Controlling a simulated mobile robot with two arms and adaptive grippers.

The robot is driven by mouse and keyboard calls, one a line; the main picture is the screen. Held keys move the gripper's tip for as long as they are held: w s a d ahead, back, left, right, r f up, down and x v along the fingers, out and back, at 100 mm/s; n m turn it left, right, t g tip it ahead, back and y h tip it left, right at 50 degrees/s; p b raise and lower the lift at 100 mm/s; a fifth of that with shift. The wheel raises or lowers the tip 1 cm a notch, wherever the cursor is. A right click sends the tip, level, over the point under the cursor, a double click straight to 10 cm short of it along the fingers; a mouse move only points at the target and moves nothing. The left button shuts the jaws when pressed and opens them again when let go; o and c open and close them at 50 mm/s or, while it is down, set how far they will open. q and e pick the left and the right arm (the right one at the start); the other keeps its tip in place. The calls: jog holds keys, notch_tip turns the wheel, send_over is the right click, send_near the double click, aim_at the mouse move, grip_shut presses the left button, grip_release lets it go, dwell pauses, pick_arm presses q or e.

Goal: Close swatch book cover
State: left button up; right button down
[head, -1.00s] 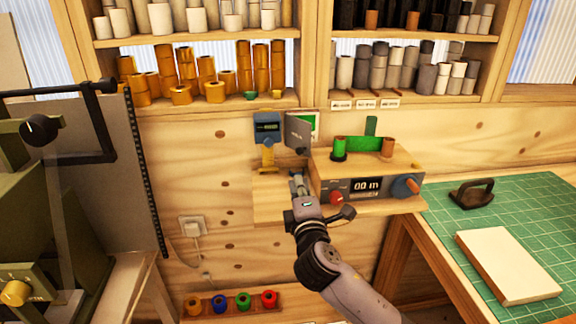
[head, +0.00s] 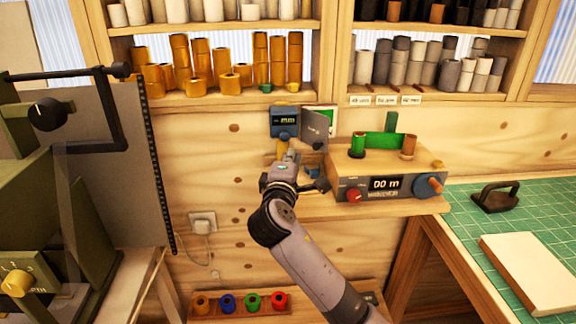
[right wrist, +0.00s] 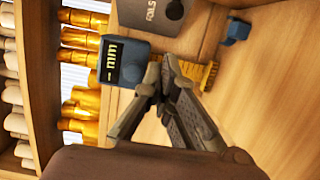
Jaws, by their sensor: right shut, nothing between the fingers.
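The swatch book has a dark grey cover (head: 313,129) that stands open at an angle. Its white and green inside (head: 327,117) shows behind, against the back wall. In the right wrist view the grey cover (right wrist: 150,10) with its FOILS lettering is at the top edge, cut off by the frame. My right gripper (head: 291,157) is shut and empty, just below and left of the cover, in front of the blue gauge's stand. In the right wrist view its fingertips (right wrist: 160,72) are apart from the cover. My left gripper is not in view.
A blue gauge (head: 284,121) on a gold stand is close left of the cover. A wooden metering box (head: 385,180) with green and copper rolls stands right. Shelves of rolls (head: 215,98) are above. A green cutting mat (head: 470,232) lies at right.

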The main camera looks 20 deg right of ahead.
aim_at(320, 144)
jog(key=shift+w+d+p, duration=0.2)
jog(key=shift+w+d, duration=0.1)
jog(key=shift+d, duration=0.45)
jog(key=shift+w+d+p, duration=0.2)
jog(key=shift+w+d, duration=0.15)
jog(key=shift+d, duration=0.35)
jog(key=shift+w+d+p, duration=0.2)
jog(key=shift+w+d, duration=0.1)
jog(key=shift+d, duration=0.45)
jog(key=d+n+t+y+p, duration=0.1)
jog(key=d+y+p, duration=0.1)
jog(key=d+n+y+p, duration=0.1)
jog(key=n+y+p, duration=0.1)
jog(key=shift+s+d+r+t+y, duration=0.15)
jog(key=shift+s+d+t+y, duration=0.15)
jog(key=shift+s+d+t, duration=0.1)
jog(key=shift+d, duration=0.4)
jog(key=shift+w, duration=0.1)
jog(key=shift+f, duration=0.2)
